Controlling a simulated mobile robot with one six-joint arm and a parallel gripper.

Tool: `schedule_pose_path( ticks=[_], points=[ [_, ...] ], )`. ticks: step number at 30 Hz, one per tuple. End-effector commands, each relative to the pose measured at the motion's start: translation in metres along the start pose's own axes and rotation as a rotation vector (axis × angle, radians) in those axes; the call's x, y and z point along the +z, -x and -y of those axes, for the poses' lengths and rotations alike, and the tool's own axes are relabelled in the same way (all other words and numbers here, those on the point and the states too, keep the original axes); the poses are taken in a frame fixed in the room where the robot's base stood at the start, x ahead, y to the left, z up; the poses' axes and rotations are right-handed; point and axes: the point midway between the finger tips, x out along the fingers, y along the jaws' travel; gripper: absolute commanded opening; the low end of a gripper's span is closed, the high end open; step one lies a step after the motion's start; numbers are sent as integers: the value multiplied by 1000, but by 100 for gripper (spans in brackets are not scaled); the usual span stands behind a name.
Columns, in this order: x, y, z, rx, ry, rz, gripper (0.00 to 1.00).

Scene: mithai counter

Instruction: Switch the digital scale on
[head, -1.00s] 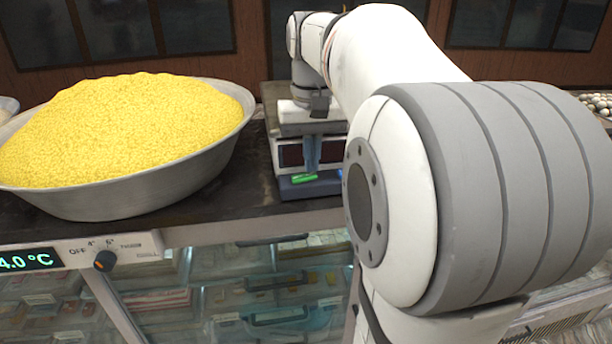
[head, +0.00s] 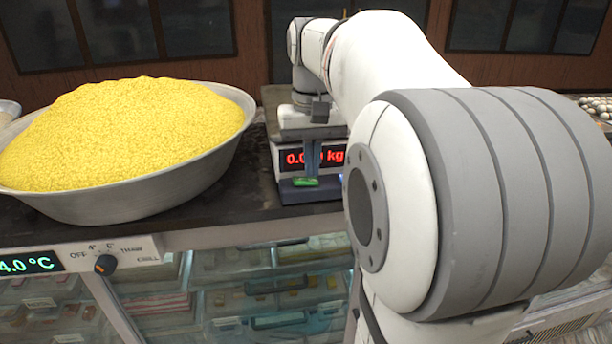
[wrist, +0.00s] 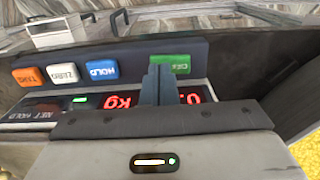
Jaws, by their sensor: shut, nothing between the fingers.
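The digital scale (head: 334,156) stands on the dark counter, and its red display reads as zero with "kg", partly hidden behind my gripper. My gripper (head: 312,178) is shut and empty, pointing down in front of the display at the green button (head: 304,182). The orange (wrist: 29,77), white (wrist: 62,73) and blue (wrist: 102,69) buttons are further left. A small green light (wrist: 79,99) is lit beside the display.
A wide metal bowl heaped with yellow grains (head: 115,130) stands left of the scale. A cooler panel with a dial (head: 105,263) lies below the counter edge, above a glass case with trays. My arm hides the counter to the right.

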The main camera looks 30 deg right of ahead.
Motion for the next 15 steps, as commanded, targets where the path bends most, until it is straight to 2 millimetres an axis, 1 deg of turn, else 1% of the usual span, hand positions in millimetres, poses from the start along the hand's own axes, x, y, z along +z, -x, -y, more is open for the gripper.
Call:
schedule_pose_path(
  ticks=[1,15],
  points=[
    [0,9,0,0,0,0,0],
    [0,46,0,0,-1,0,0]
  ],
)
